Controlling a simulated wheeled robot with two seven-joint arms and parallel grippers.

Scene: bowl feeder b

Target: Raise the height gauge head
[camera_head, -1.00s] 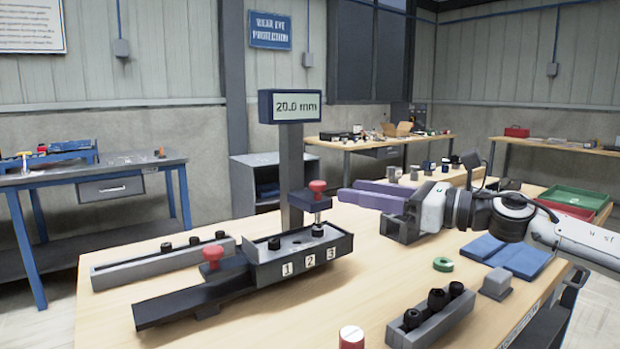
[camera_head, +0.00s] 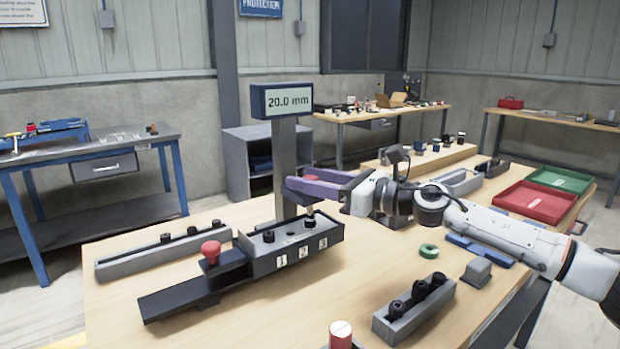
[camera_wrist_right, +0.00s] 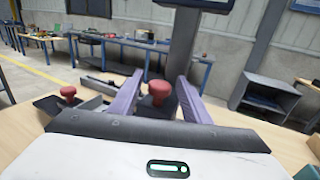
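The height gauge has a grey column (camera_head: 285,150) with a display (camera_head: 282,101) on top reading 20.0 mm. Its moving head, with a red knob, is largely hidden behind my right gripper (camera_head: 302,188) in the head view. In the right wrist view, the red knob (camera_wrist_right: 158,92) stands between the two purple fingers (camera_wrist_right: 160,98), with a gap visible on each side. The right gripper is open around the knob. Below the head is a dark station (camera_head: 295,243) with slots marked 1, 2 and 3. My left gripper is not in view.
A second red knob (camera_head: 210,252) stands on the dark chute (camera_head: 190,297). A grey rail (camera_head: 165,255) with black parts lies behind it. A block with black parts (camera_head: 413,310), a green ring (camera_head: 428,251) and red (camera_head: 536,202) and green trays (camera_head: 560,179) are to the right.

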